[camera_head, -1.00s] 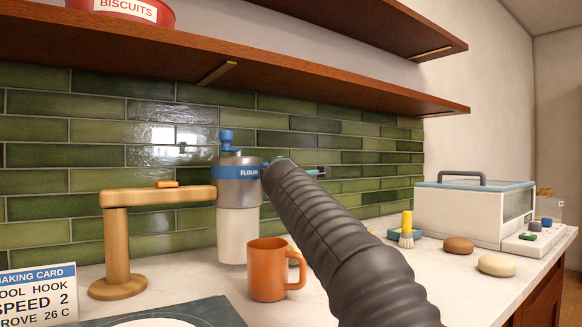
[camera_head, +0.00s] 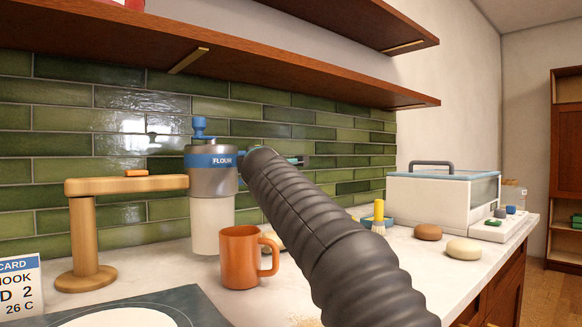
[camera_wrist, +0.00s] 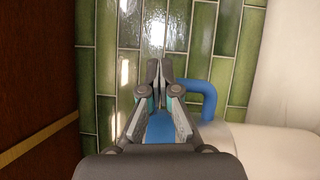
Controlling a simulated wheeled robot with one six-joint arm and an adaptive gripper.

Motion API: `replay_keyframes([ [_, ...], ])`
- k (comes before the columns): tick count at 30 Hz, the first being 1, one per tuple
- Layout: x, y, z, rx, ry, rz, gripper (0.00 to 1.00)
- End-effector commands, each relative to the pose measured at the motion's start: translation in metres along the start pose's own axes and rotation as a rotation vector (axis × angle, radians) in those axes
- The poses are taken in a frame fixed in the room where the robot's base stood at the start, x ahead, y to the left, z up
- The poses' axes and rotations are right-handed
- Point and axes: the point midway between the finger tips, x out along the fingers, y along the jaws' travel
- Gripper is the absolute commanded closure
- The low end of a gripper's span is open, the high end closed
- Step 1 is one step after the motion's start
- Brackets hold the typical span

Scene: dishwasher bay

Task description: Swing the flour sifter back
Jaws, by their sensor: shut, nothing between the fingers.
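The flour sifter (camera_head: 211,183), with a grey top, a blue FLOUR band, a blue knob and a pale lower body, is at the right end of a wooden arm (camera_head: 125,186) on a wooden post. My gripper (camera_head: 304,160) is mostly hidden behind my dark arm in the head view, to the right of the sifter. In the wrist view my gripper (camera_wrist: 161,68) is shut and empty, pointing at the green tiles. A blue bent handle (camera_wrist: 208,98) shows beside and behind its fingers. I cannot tell whether they touch it.
An orange mug (camera_head: 240,258) stands in front of the sifter. A wooden shelf (camera_head: 290,82) runs overhead. A brush (camera_head: 379,215), two round lumps and a white lidded box (camera_head: 440,205) stand to the right. A dark mat (camera_head: 190,302) lies in front.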

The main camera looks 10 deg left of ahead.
Motion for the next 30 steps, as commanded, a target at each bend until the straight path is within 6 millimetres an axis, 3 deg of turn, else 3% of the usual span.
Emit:
replay_keyframes([
  [2, -0.013, -0.005, 0.007, 0.002, 0.0, 0.001, 1.0],
  [9, -0.032, -0.007, 0.062, 0.002, -0.013, -0.001, 1.0],
  [15, -0.044, -0.01, 0.092, 0.002, -0.013, -0.002, 1.0],
  [21, -0.05, -0.013, 0.103, 0.001, -0.01, -0.002, 1.0],
  [30, -0.051, -0.014, 0.103, 0.001, -0.008, -0.001, 1.0],
])
